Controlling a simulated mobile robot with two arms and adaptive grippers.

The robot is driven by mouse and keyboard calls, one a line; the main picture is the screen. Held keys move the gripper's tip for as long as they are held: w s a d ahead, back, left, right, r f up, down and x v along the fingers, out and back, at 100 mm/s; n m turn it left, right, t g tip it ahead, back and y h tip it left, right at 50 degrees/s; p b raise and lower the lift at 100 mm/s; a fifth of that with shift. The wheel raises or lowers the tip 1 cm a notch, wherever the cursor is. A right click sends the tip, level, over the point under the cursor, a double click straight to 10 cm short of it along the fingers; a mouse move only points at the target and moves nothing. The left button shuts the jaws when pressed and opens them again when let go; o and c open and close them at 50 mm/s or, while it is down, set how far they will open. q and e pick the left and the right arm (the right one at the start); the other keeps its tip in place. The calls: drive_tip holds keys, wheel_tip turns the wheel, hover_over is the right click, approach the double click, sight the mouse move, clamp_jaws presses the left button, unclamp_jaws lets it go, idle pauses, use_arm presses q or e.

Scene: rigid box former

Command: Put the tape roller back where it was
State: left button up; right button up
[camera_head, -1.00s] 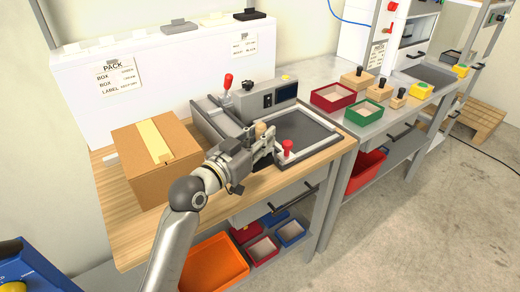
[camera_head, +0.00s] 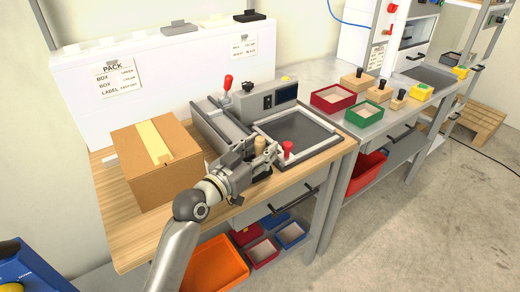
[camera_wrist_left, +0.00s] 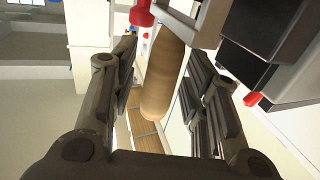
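The tape roller's wooden handle (camera_head: 259,146) stands up just in front of the grey box-forming machine, left of its red knob. In the left wrist view the handle (camera_wrist_left: 164,75) lies lengthwise between the two dark finger pads, its rounded end toward the camera. My left gripper (camera_head: 257,153) is around the handle, low over the front part of the wooden bench. The roller's other end is mostly hidden. My right gripper is not in view.
A cardboard box (camera_head: 155,165) stands left of my left arm. The machine (camera_head: 300,131) with its red knob (camera_head: 288,148) is close behind and right of the gripper. A red tray (camera_head: 333,97) and a green tray (camera_head: 364,113) stand farther right. Bins sit below the bench.

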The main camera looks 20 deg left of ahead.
use_arm(q)
drive_tip(key=shift+r, duration=0.25)
drive_tip(key=v, duration=1)
drive_tip(key=shift+s+a+f, duration=0.1)
drive_tip(key=shift+s+f, duration=0.05)
drive_tip(key=shift+s, duration=0.1)
drive_tip(key=shift+s+a, duration=0.25)
drive_tip(key=shift+s, duration=0.45)
